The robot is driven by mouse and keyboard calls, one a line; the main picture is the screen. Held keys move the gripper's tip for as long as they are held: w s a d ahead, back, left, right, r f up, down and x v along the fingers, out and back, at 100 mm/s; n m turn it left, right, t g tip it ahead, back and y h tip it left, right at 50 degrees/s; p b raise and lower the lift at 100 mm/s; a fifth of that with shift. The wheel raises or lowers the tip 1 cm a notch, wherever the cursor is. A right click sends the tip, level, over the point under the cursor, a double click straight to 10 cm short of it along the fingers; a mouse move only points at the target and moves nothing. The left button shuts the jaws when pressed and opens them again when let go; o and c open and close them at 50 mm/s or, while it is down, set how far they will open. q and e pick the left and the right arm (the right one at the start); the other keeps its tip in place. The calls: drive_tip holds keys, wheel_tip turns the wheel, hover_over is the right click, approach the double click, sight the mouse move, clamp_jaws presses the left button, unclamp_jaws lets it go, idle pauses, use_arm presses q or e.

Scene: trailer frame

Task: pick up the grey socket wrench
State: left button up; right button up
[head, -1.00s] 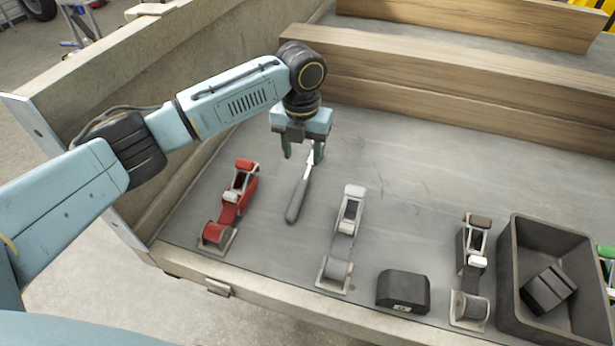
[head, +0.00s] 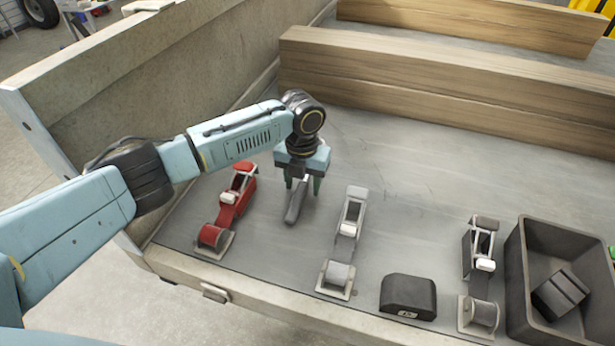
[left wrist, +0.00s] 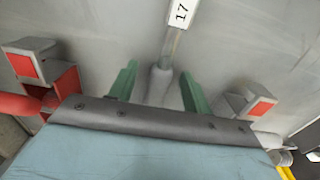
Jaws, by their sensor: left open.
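The grey socket wrench (head: 295,209) lies on the grey trailer bed between a red ratchet strap and a grey one. My left gripper (head: 303,188) points down over it, open, with its green fingers around the upper part of the handle. In the left wrist view the wrench (left wrist: 160,84) runs between the two open fingers (left wrist: 158,88), apart from both, with a white "17" label on its shaft. The far end of the wrench is hidden by the gripper in the head view. My right gripper is not in view.
The red ratchet strap (head: 228,205) is left of the wrench, the grey one (head: 343,255) right. A black block (head: 408,296), another strap (head: 479,270) and a dark bin (head: 515,275) stand farther right. Wooden beams (head: 430,95) cross behind.

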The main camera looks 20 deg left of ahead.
use_arm(q)
drive_tip(key=shift+c, duration=0.4)
drive_tip(key=c, duration=1)
drive_tip(key=shift+r, duration=0.1)
drive_tip(key=shift+r, duration=0.1)
